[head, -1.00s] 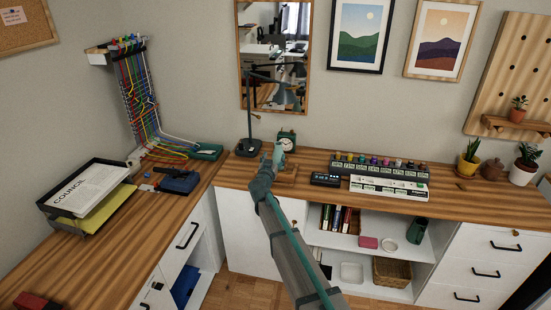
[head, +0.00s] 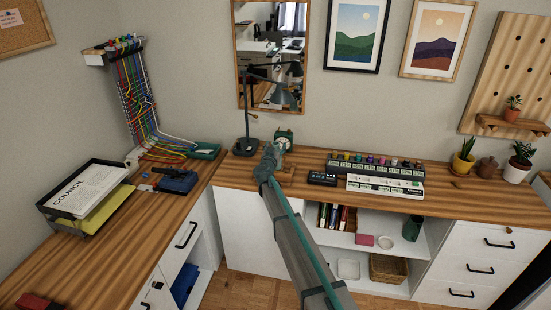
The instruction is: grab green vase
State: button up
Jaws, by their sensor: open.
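A dark green vase (head: 412,228) stands upright at the right end of the open shelf under the desk top, beside a pale round dish (head: 385,242). My gripper (head: 273,149) is at the end of my arm, over the desk in front of the small green clock (head: 284,137). It is open, but its fingers are small and seen from behind. It is well to the left of the vase and higher, apart from it. The desk surface just under the gripper is hidden.
The desk top (head: 440,196) overhangs the shelf. White drawers (head: 482,266) stand right of the vase. A lamp (head: 246,146) stands behind my gripper.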

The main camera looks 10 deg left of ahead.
grip_shut()
jog(key=shift+r, duration=0.1)
dwell(0.4)
